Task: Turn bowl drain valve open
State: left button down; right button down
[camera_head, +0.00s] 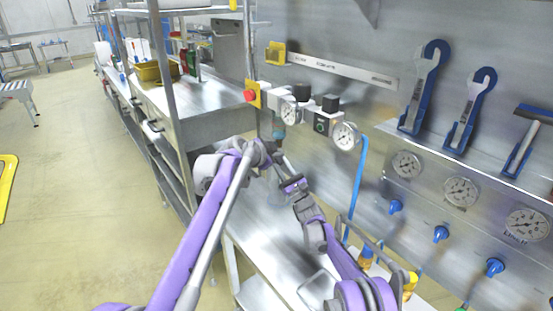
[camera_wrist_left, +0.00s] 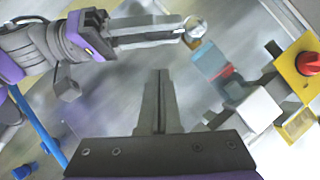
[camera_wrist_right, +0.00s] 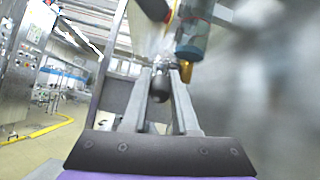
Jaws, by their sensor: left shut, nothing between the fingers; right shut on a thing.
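The filter bowl is teal below the regulator block in the head view (camera_head: 279,131) and the left wrist view (camera_wrist_left: 211,62). In the right wrist view the bowl (camera_wrist_right: 193,42) ends in a brass-coloured drain valve (camera_wrist_right: 187,73). My left gripper (camera_wrist_left: 161,75) is shut and empty, apart from the bowl; in the head view it (camera_head: 271,156) is just below the bowl. My right gripper (camera_wrist_right: 163,72) is below and beside the drain valve, shut on a small round thing (camera_wrist_right: 159,86) I cannot identify. Its tips also show in the left wrist view (camera_wrist_left: 187,33).
Wrenches (camera_head: 424,86) hang on the wall panel.

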aim_at(279, 160)
pick_arm(q)
jog(key=w+f, duration=0.1)
jog(key=f, duration=0.1)
jog(key=w+f, duration=0.1)
jog(key=w, duration=0.1)
jog(key=shift+a+f, duration=0.1)
jog(key=shift+f, duration=0.25)
jog(key=shift+w+a+f, duration=0.2)
jog(key=shift+f, duration=0.3)
pick_arm(e)
jog(key=shift+s+r, duration=0.15)
jog(key=c, duration=1)
grip_release()
jog(key=shift+c, duration=0.2)
pick_arm(q)
jog(key=shift+w+f, duration=0.1)
jog(key=shift+w, duration=0.05)
pick_arm(e)
jog(key=o, duration=0.4)
jog(key=shift+w, duration=0.2)
jog(key=shift+c, duration=0.2)
pick_arm(q)
jog(key=shift+d, duration=0.1)
pick_arm(e)
jog(key=shift+s, duration=0.1)
